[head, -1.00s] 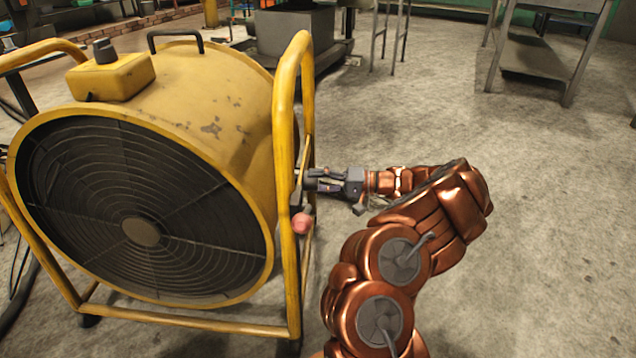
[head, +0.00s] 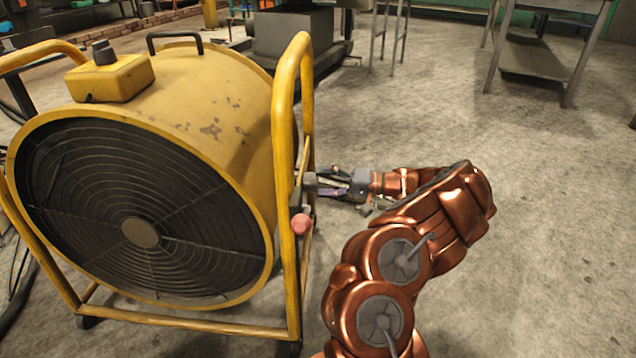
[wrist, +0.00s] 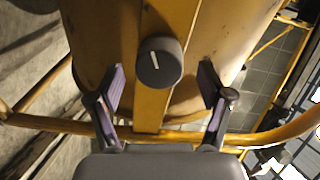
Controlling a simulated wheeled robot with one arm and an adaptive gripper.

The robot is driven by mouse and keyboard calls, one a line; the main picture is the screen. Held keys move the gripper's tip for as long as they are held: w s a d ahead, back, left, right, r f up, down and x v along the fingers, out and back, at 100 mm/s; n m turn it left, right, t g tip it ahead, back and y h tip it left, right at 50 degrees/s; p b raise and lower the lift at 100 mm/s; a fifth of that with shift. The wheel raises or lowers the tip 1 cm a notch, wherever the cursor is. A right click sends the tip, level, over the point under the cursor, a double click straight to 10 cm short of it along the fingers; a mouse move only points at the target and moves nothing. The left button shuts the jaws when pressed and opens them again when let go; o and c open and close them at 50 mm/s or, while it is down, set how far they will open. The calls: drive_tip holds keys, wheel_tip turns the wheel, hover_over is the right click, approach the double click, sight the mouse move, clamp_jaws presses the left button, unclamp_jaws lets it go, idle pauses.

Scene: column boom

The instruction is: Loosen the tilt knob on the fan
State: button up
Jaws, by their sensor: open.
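The yellow drum fan (head: 215,110) stands in a tubular frame at the left of the head view. A dark round knob (wrist: 160,62) with a short, nearly upright white mark is on the fan's side in the wrist view. It shows as a small grey stub (head: 310,180) beside the frame tube in the head view. My gripper (wrist: 162,88) is open, with one purple-padded finger on each side of the knob's line and clear gaps to both. In the head view my gripper (head: 326,184) points left at the knob, just off the frame.
A red knob (head: 301,224) sits lower on the frame tube (head: 285,120). A yellow box with a dark dial (head: 110,75) is on the fan's top. A metal table (head: 540,60) stands at the back right. The floor to the right is clear.

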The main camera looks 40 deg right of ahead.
drive_tip(key=v, duration=1)
drive_tip(key=shift+s+d, duration=0.1)
drive_tip(key=shift+s, duration=0.1)
